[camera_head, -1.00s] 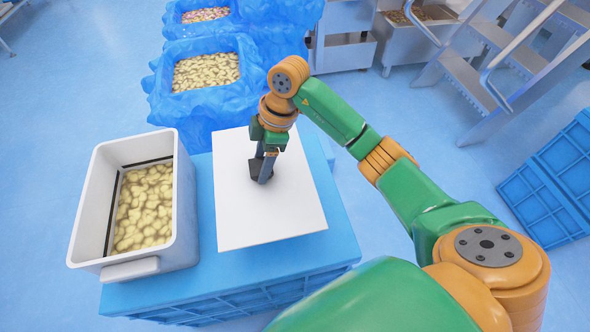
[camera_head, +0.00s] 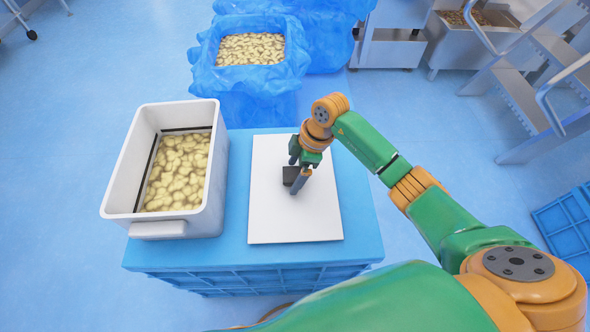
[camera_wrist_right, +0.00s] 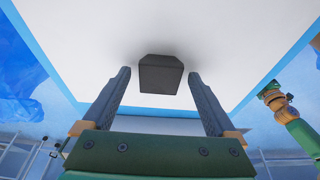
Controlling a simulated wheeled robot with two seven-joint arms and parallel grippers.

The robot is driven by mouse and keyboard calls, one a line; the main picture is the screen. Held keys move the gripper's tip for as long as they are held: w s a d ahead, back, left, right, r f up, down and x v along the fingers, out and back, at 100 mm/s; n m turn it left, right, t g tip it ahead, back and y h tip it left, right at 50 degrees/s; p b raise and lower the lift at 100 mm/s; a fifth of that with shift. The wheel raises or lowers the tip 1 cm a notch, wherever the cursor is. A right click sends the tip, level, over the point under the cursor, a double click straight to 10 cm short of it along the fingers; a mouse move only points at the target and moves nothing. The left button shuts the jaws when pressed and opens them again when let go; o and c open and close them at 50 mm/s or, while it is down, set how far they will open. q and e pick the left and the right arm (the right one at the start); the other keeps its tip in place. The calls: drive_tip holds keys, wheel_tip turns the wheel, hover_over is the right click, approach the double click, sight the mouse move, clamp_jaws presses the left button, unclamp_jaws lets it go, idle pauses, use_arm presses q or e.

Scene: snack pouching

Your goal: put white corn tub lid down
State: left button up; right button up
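The white corn tub lid (camera_head: 275,220) is a flat white sheet with a small black handle (camera_head: 289,175) near its middle. It lies flat on a blue crate stand, to the right of the white corn tub (camera_head: 158,229). The tub is uncovered and holds pale yellow pieces. My right gripper (camera_head: 298,180) is over the lid at the handle. In the right wrist view its two fingers are apart, with the handle (camera_wrist_right: 161,75) between the tips and a gap on each side. My left gripper does not show in the head view.
The blue crate stand (camera_head: 235,255) carries both tub and lid. A blue-lined bin (camera_head: 215,78) of similar pieces stands behind it. Metal steps (camera_head: 520,90) are at the back right, and blue crates (camera_head: 568,225) stand at the right edge. Open floor lies left.

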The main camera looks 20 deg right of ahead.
drive_tip(key=shift+r, duration=0.25)
drive_tip(key=p+v, duration=0.1)
drive_tip(key=v, duration=1)
drive_tip(key=shift+d+r+p, duration=0.25)
drive_tip(key=shift+r+p, duration=0.1)
drive_tip(key=shift+p, duration=0.05)
